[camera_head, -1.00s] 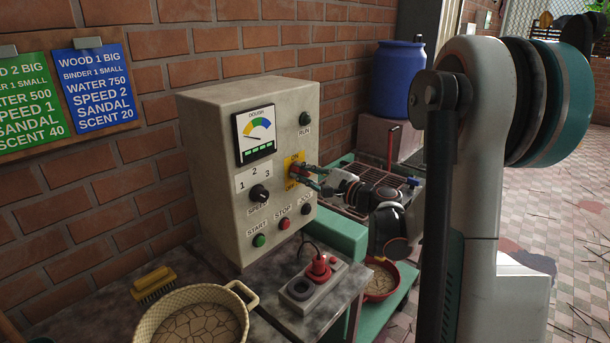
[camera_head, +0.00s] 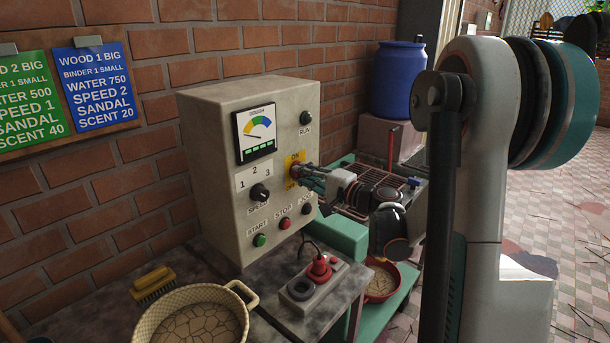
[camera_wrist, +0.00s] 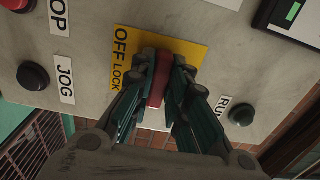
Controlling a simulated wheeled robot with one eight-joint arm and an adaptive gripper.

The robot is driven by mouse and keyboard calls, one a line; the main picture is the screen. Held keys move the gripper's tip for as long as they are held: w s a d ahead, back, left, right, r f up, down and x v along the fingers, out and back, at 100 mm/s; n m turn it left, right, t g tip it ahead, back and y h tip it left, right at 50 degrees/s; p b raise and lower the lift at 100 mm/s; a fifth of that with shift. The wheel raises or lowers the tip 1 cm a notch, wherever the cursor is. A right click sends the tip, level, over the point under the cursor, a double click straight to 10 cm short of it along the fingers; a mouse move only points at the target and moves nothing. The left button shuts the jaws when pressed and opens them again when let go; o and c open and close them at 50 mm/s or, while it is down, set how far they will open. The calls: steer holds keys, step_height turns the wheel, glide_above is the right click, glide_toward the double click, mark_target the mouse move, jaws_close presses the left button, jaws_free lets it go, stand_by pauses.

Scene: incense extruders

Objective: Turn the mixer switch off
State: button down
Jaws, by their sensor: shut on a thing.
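The mixer switch is a red handle (camera_wrist: 158,82) on a yellow plate (camera_wrist: 185,45) marked OFF and LOCK, on the front of the grey control box (camera_head: 215,130). In the head view the yellow plate (camera_head: 293,158) shows ON at its top. My gripper (camera_wrist: 160,75) is shut on the red handle, with one green finger on each side. In the head view my gripper (camera_head: 306,178) reaches the plate from the right and its fingers cover most of the handle. The handle's exact angle is hard to tell.
A speed knob (camera_head: 260,193), green START button (camera_head: 259,240), red STOP button (camera_head: 285,223), JOG button (camera_head: 306,209) and RUN button (camera_head: 306,118) surround the switch. Below stand a red plug in a socket block (camera_head: 319,270) and a basket (camera_head: 195,318). A blue barrel (camera_head: 398,80) stands behind.

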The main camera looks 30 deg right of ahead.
steer(key=shift+f, duration=0.1)
stand_by(0.3)
steer(key=c, duration=1.6)
jaws_free()
steer(key=shift+o, duration=0.2)
steer(key=v, duration=1.2)
